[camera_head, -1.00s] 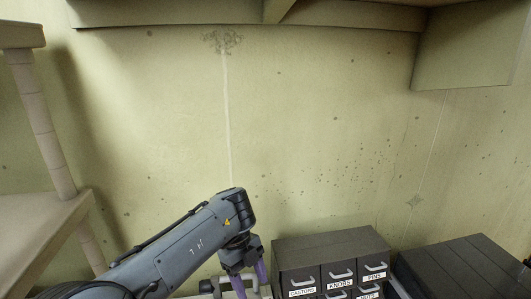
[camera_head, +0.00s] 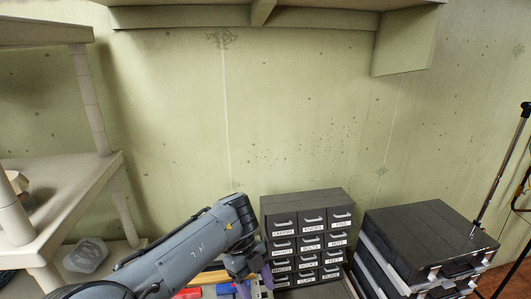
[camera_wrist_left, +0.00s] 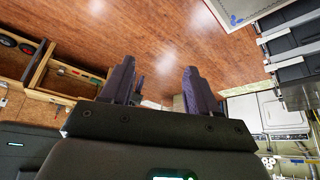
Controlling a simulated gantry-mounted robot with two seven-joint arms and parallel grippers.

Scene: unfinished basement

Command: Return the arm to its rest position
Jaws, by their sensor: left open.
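My left arm (camera_head: 185,252) reaches in from the lower left in the head view. Its purple-fingered gripper (camera_head: 254,285) points down just left of the drawer cabinet, partly cut off by the lower edge. In the left wrist view the left gripper (camera_wrist_left: 160,85) has its two purple fingers well apart. Nothing is between them but the distant floor behind. My right arm and gripper are in neither view.
A dark drawer cabinet (camera_head: 308,196) with labelled drawers stands right of the gripper. Black stacked cases (camera_head: 430,235) stand further right, by a tripod-like stand (camera_head: 504,165). Beige shelving (camera_head: 88,190) is at left. Reddish wood floor (camera_wrist_left: 165,35) looks open in the wrist view.

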